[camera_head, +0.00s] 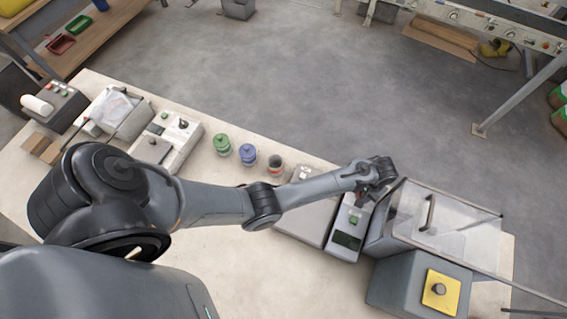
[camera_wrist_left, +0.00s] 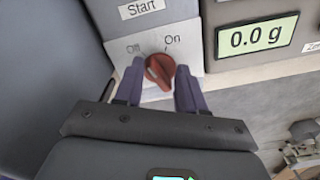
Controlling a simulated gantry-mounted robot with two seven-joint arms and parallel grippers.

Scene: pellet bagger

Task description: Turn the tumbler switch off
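The tumbler switch is a red knob (camera_wrist_left: 160,70) on a light grey panel (camera_wrist_left: 150,50) in the left wrist view, with "Off" printed to its upper left and "On" to its upper right. The knob sits tilted; I cannot tell for sure which label it points at. My left gripper (camera_wrist_left: 159,88) has its two purple-grey fingers apart, one on each side of the knob; firm contact does not show. My right gripper is not in view.
A clear-lidded machine (camera_head: 440,220) stands close on the gripper's right, with a grey box bearing a yellow plate (camera_head: 440,292) in front. A "0.0 g" display (camera_wrist_left: 257,38) is beside the switch panel.

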